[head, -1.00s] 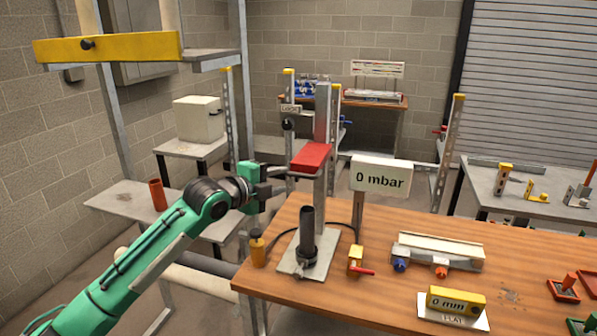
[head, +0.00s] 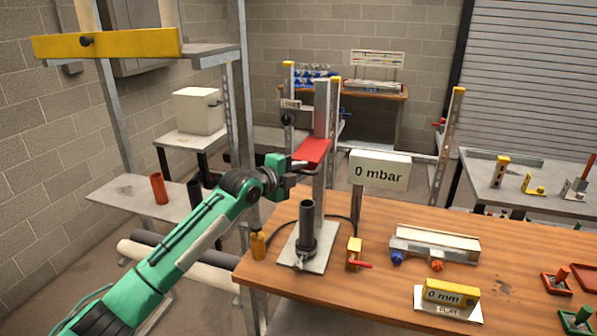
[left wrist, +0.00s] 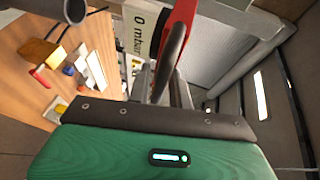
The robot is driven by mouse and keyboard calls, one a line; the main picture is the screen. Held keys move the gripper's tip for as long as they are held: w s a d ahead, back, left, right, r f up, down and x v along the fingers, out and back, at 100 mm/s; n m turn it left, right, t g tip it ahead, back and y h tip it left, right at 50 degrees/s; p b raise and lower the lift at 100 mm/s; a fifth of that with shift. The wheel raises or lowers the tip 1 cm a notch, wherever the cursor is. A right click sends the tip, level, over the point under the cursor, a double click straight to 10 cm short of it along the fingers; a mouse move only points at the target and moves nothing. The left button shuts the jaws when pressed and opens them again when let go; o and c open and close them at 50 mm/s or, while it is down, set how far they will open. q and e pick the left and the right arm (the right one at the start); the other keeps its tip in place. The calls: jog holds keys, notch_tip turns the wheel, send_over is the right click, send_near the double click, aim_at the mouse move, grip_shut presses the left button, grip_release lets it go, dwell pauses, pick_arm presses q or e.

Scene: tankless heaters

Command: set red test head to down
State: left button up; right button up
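The red test head (head: 313,151) is a flat red block on an upright grey column (head: 320,185), raised above a dark upright tube (head: 306,225) on a metal base plate. A clear gap separates head and tube. My left gripper (head: 298,168) is at the left end of the head, by its grey bar. In the left wrist view the red head (left wrist: 183,12) is at the top centre, with a dark rounded bar (left wrist: 172,60) in front of it. Whether the fingers are closed on the bar is unclear. My right gripper is not in view.
A display (head: 380,171) reading 0 mbar stands right of the column. A small yellow valve with a red lever (head: 355,254) and an amber bottle (head: 258,244) flank the base plate. The wooden table (head: 400,220) also holds a grey fixture (head: 436,245) and a yellow 0 mm gauge (head: 451,292).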

pick_arm(q)
grip_shut()
notch_tip(320, 180, down, 13)
jog(key=b, duration=0.8)
jog(key=shift+b, duration=0.3)
jog(key=shift+o, duration=1.9)
grip_release()
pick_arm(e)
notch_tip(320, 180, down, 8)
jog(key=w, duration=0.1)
pick_arm(q)
jog(key=shift+r, duration=0.1)
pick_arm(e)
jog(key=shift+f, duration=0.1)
pick_arm(q)
jog(key=b+v, duration=0.2)
jog(key=v, duration=1.1)
jog(key=shift+s+a+b, duration=0.25)
jog(key=shift+a+b, duration=0.05)
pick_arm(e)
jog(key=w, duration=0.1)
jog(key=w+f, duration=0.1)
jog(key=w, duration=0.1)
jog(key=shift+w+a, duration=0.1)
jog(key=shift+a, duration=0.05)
